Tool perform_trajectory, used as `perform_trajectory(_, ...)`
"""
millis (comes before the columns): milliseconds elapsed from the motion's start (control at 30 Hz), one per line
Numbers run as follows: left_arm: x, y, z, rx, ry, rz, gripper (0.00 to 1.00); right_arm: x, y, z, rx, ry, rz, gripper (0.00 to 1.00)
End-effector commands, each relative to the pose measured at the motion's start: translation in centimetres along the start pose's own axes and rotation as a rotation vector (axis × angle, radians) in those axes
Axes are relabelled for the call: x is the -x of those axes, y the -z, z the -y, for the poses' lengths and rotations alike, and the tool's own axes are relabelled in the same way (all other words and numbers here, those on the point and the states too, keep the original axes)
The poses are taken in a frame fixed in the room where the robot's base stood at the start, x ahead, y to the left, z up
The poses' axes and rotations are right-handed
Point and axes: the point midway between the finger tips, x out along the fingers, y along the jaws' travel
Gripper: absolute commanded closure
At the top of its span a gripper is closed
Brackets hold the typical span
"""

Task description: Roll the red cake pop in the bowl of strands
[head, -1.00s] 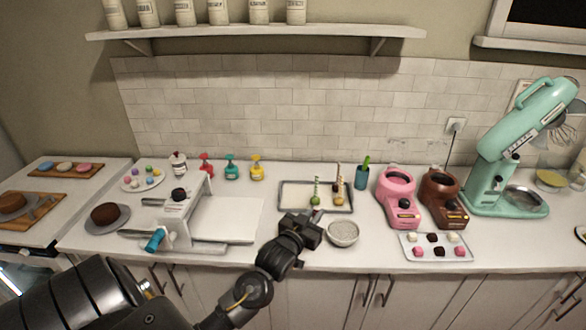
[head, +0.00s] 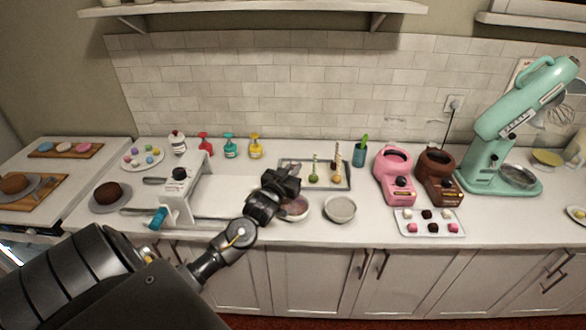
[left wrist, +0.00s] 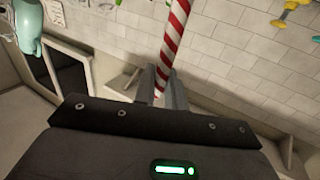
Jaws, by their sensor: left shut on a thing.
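My left gripper (head: 288,181) is above the counter, over the near left part of a tray and the back of a bowl with brownish-pink contents (head: 296,210). It is shut on a red-and-white striped stick (left wrist: 174,38), seen in the left wrist view between the fingers (left wrist: 163,84). The stick's far end runs out of that view, so the red cake pop's head is not visible. A second bowl with pale grey contents (head: 340,209) stands just right of the first. I cannot tell for sure which bowl holds strands. My right gripper is out of view.
The tray (head: 350,175) holds a green pop (head: 313,179) and a yellowish pop (head: 337,179) upright. A pink melter (head: 395,185), a brown melter (head: 438,182) and a sweets tray (head: 430,233) stand right. A white slab machine (head: 182,190) stands left.

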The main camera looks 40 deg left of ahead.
Motion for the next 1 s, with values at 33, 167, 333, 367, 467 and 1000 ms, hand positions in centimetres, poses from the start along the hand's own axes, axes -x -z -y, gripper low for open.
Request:
perform_trajectory(33,0.0,-1.1,0.0,0.0,0.0,0.0,1.0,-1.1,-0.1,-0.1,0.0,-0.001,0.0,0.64)
perform_trajectory(167,0.0,-2.6,0.0,0.0,0.0,0.0,1.0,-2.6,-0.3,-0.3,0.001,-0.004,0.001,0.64)
perform_trajectory(333,0.0,-4.2,0.0,0.0,0.001,0.002,1.0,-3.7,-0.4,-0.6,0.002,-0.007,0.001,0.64)
perform_trajectory(367,0.0,-4.4,0.0,0.0,0.001,0.002,1.0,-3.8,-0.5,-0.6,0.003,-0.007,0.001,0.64)
perform_trajectory(467,0.0,-4.9,0.0,0.0,0.001,0.0,1.0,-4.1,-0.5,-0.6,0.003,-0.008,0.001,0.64)
perform_trajectory(1000,0.0,-5.1,0.0,0.0,0.0,0.0,1.0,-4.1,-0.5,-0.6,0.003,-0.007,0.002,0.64)
